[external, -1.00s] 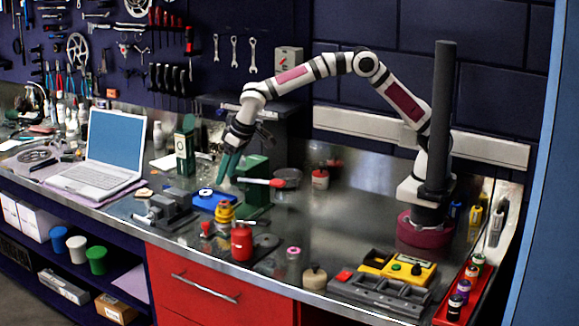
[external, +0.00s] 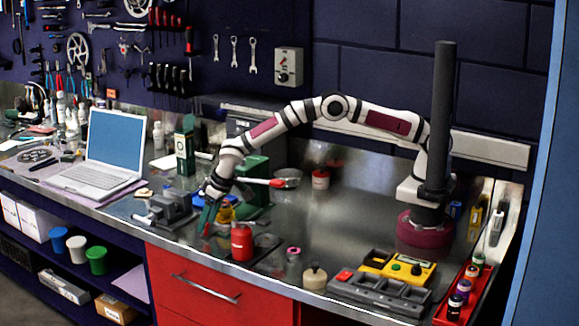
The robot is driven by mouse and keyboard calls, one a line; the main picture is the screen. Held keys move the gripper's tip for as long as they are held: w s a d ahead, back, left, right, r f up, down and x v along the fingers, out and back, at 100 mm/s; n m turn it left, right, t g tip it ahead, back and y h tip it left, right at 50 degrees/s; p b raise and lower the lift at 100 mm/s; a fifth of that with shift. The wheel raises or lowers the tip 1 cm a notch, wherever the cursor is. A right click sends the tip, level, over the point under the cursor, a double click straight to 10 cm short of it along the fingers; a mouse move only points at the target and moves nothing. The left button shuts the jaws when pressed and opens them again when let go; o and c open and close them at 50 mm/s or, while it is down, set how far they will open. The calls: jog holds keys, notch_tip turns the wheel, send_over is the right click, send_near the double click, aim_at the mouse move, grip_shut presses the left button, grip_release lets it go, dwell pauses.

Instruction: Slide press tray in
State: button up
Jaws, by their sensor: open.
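A green press (external: 256,184) with a red-tipped lever (external: 282,183) stands near the middle of the bench. A blue tray-like piece (external: 230,213) is low in front of it, partly hidden by my wrist and fingers; I cannot tell how far in it sits. My gripper (external: 207,228) points down with teal fingers, open, at the left front of the blue piece. I cannot tell whether the fingers touch it. The yellow item by the tray is mostly hidden.
A red canister (external: 242,243) stands close to the right of my gripper, and a grey vise (external: 172,210) to its left. A laptop (external: 106,160) is further left. A yellow-and-grey organizer (external: 390,280) lies at the right front.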

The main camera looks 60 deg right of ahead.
grip_shut()
dwell(1.3)
